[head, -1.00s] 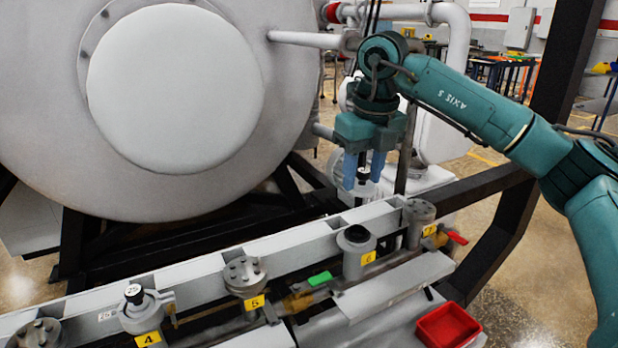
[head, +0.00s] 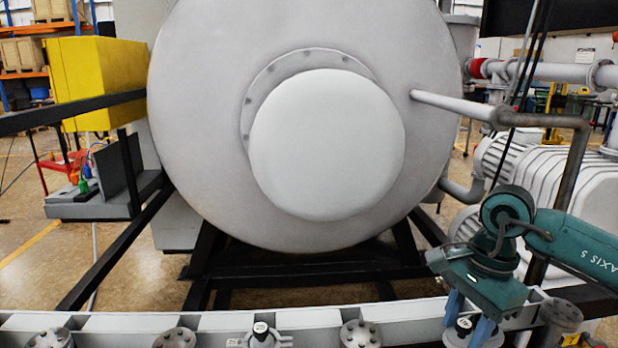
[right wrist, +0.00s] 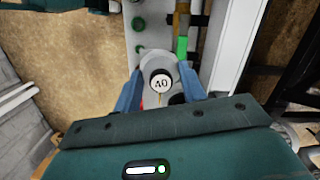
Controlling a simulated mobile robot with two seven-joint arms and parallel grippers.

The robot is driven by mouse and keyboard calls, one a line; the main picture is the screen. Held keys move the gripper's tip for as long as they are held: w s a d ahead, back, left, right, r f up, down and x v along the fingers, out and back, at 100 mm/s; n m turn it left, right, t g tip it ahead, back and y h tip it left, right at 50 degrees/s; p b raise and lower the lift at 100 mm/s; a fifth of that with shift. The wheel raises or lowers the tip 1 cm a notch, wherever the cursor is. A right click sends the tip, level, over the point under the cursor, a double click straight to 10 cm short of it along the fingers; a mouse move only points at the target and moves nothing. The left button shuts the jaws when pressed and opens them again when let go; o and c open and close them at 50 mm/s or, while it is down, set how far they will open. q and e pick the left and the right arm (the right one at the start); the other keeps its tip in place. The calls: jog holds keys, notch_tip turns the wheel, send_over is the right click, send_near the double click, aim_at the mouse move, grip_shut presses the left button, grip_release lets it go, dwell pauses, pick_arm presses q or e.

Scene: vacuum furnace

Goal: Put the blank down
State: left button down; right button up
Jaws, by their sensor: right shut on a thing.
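My left gripper is not in view.
Flanged ports line the rail: a bolted one (head: 361,335), a black-knobbed one (head: 262,331) and another at right (head: 560,318). The large grey furnace vessel (head: 210,110) stands behind. A green-handled valve (right wrist: 182,48) is close by in the wrist view.

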jog(key=s+a+f+n+g+h+p, duration=0.1)
jog(key=s+a+f+n, duration=0.3)
jog(key=n, duration=1)
jog(key=shift+s+a+p, duration=0.15)
jog(key=shift+s+p, duration=0.45)
jog(key=shift+s, duration=0.3)
